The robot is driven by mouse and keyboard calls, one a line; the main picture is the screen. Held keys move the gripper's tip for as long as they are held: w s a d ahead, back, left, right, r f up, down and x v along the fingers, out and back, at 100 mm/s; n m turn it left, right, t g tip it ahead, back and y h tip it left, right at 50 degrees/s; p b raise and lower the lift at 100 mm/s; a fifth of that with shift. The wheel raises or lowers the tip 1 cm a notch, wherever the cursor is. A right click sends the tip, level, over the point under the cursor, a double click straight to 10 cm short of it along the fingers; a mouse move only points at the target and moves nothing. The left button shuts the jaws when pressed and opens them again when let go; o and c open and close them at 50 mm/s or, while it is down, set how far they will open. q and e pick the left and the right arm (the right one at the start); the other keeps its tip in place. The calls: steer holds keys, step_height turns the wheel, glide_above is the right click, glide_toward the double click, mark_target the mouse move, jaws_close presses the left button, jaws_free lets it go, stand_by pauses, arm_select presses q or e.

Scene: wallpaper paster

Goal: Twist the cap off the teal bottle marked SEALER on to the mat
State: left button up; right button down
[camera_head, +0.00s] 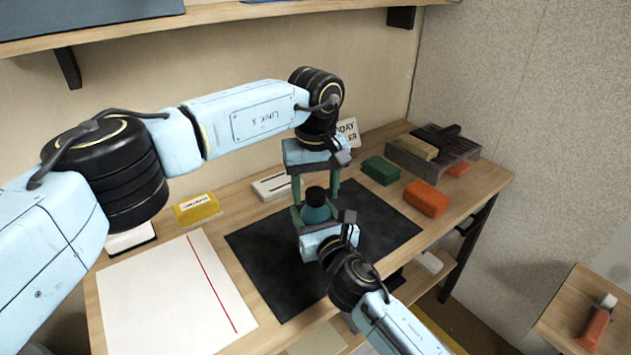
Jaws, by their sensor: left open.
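The teal bottle (315,214) with a black cap (316,195) is upright over the black mat (265,255); its label is hidden. My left gripper (315,190) points down from above, open, its two green fingers on either side of the cap with gaps between. My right gripper (317,213) comes from the front at the bottle's body; its fingers lie against both sides and look shut on it. The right gripper hides the bottle's base, so I cannot tell whether it touches the mat.
A white sheet with a red line (160,290) lies left of the mat. A yellow block (197,209) and a white box (271,186) are behind. Green (381,170) and orange (426,198) blocks and a dark rack (458,146) are right. A shelf (220,13) hangs above.

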arm_select(q)
steer(key=c, duration=1)
